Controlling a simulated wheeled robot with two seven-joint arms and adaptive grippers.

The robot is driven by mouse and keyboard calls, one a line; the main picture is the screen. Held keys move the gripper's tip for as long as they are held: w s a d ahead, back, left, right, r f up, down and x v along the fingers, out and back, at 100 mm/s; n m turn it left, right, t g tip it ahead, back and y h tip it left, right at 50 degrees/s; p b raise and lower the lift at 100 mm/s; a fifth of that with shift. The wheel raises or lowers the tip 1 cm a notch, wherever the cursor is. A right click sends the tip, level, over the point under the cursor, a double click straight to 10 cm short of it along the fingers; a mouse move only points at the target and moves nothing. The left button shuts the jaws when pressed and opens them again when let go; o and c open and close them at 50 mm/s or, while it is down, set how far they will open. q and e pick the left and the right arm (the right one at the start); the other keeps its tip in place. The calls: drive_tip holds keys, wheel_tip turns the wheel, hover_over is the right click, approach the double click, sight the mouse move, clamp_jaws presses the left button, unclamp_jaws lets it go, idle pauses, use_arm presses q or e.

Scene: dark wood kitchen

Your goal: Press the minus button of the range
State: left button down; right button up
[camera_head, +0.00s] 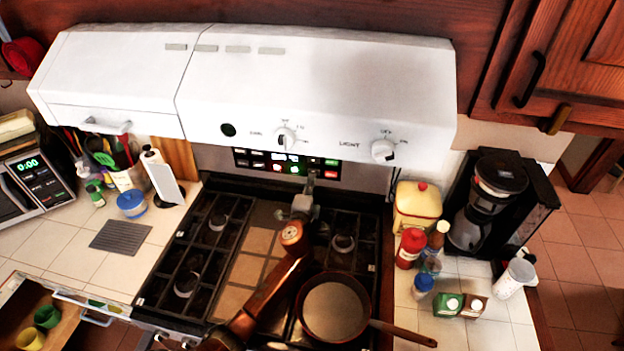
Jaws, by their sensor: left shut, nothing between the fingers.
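The range (262,245) stands in the middle, with dark grates and a tan centre strip. The button marks are too small for me to tell which one is minus. My left gripper (310,176) is shut and empty, its tips at the panel's lower edge, right of the middle. I cannot tell whether the tips touch the panel. My left arm crosses the range from below. My right gripper is out of view.
The white hood (330,85) with two knobs overhangs the panel. A pan (333,310) sits on the front right burner, its handle pointing right. Bottles, a yellow canister (416,207) and a coffee maker (490,205) crowd the right counter. An open drawer (70,325) is at lower left.

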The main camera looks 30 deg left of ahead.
use_arm(q)
drive_tip(key=shift+w+a, duration=0.15)
drive_tip(key=shift+w, duration=0.3)
drive_tip(key=shift+w+a+b, duration=0.2)
drive_tip(key=shift+w+b, duration=0.2)
drive_tip(key=shift+w, duration=0.2)
drive_tip(key=shift+r, duration=0.3)
drive_tip(key=shift+s+d, duration=0.1)
drive_tip(key=shift+s+d+f, duration=0.1)
drive_tip(key=shift+s+f, duration=0.05)
drive_tip(key=shift+s, duration=0.05)
drive_tip(key=p+v, duration=0.1)
drive_tip(key=v, duration=1.2)
drive_tip(key=shift+s+f, duration=0.2)
drive_tip(key=shift+s, duration=0.05)
drive_tip(key=shift+r, duration=0.1)
